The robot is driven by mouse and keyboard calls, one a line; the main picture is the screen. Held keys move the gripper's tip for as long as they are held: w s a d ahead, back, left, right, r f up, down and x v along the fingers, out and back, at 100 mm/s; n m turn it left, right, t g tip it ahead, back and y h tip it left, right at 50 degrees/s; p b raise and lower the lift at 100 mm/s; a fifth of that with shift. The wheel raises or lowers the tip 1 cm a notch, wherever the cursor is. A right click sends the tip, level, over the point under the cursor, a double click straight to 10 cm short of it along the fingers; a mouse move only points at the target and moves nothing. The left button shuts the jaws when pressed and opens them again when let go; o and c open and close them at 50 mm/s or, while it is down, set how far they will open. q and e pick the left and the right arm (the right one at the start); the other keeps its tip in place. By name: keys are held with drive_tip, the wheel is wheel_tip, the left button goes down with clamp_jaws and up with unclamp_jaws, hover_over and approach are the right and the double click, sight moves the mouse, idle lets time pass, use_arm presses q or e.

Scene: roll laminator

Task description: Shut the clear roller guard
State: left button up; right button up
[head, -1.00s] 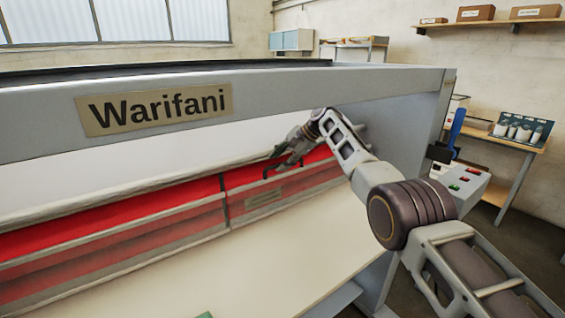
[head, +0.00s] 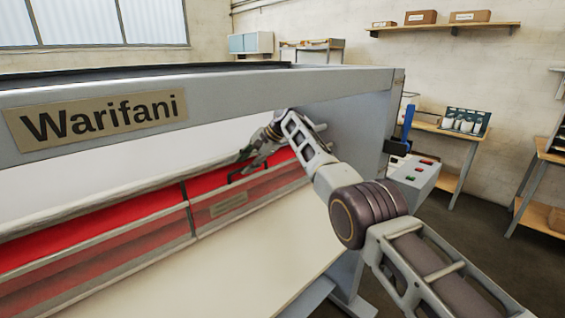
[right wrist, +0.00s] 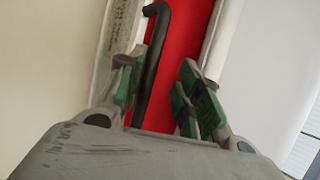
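The clear roller guard (head: 240,200) is a see-through panel with a pale frame and a small label, low in front of the red roller (head: 210,181). Its black bar handle (head: 233,177) stands near its upper edge. My right gripper (head: 250,160) is at the handle; it also shows in the right wrist view (right wrist: 158,92). There its green-padded fingers are apart, with the black handle (right wrist: 153,60) between them, nearer the left finger. I cannot tell whether they touch it. How far the guard is tilted is hard to tell. My left gripper is out of view.
The grey laminator frame with a Warifani plate (head: 97,121) spans above the roller. A pale feed table (head: 240,260) lies clear in front. A control box (head: 415,172) with red and green buttons and a blue lever (head: 408,123) are at the machine's right end.

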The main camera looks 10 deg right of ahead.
drive_tip(key=s+d+r, duration=0.1)
drive_tip(key=s+d, duration=0.1)
drive_tip(key=d, duration=0.4)
drive_tip(key=s+d, duration=0.2)
drive_tip(key=d, duration=0.4)
drive_tip(key=shift+s+d+r, duration=0.3)
drive_tip(key=shift+s+r, duration=0.05)
idle(0.6)
idle(0.4)
